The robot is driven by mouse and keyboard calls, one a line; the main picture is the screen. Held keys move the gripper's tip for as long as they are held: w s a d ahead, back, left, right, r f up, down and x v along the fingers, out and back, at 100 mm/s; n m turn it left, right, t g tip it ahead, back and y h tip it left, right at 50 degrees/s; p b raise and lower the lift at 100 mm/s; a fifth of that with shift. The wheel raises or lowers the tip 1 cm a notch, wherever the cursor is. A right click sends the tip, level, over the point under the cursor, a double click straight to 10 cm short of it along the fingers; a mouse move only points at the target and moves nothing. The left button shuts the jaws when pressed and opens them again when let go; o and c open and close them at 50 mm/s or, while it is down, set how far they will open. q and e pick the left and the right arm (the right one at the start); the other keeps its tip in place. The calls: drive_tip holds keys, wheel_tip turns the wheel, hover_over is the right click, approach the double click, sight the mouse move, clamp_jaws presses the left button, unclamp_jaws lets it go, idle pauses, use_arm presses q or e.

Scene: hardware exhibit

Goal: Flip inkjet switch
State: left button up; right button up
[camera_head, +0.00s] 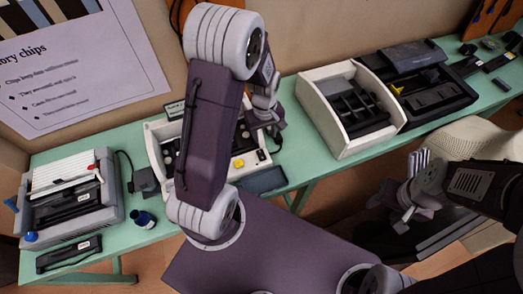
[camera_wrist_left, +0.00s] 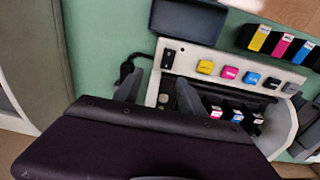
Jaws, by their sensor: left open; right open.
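The inkjet unit (camera_head: 157,130) is a white-framed device on the green table, largely hidden behind my left arm in the head view. In the left wrist view its white panel (camera_wrist_left: 232,85) carries a row of coloured buttons and a small black switch (camera_wrist_left: 168,60) at the left end. The switch's position, on or off, cannot be told. My left gripper (camera_head: 265,122) is over the unit's right side. In the left wrist view the left gripper (camera_wrist_left: 157,92) has its fingers apart, close to the switch end, with nothing between them. My right gripper (camera_head: 405,198) is open and empty, off the table.
A white divided box (camera_head: 325,125) and a black open case (camera_head: 437,97) stand to the right. A grey printer-like device (camera_head: 72,195), a dark blue bottle (camera_head: 143,219) and a black cartridge (camera_head: 68,254) are at left. A dark tray (camera_head: 264,181) lies by the unit's front.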

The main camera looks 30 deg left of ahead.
sight(261, 154)
use_arm(q)
drive_tip(key=shift+g, duration=0.3)
drive_tip(key=f, duration=0.7)
drive_tip(key=s+f, duration=0.1)
drive_tip(key=f, duration=0.2)
drive_tip(key=shift+s+a+f, duration=0.1)
drive_tip(key=shift+a+f, duration=0.15)
drive_tip(key=shift+a, duration=0.1)
clamp_jaws()
drive_tip(key=p, duration=0.4)
drive_tip(key=shift+a+r+g+h, duration=0.1)
drive_tip(key=shift+r+g+h, duration=0.3)
drive_tip(key=shift+w+a+f+h+b, duration=0.15)
drive_tip(key=shift+w+f+h+b, duration=0.2)
drive_tip(key=shift+f, duration=0.2)
drive_tip(key=shift+g, duration=0.3)
drive_tip(key=shift+s+r, duration=0.2)
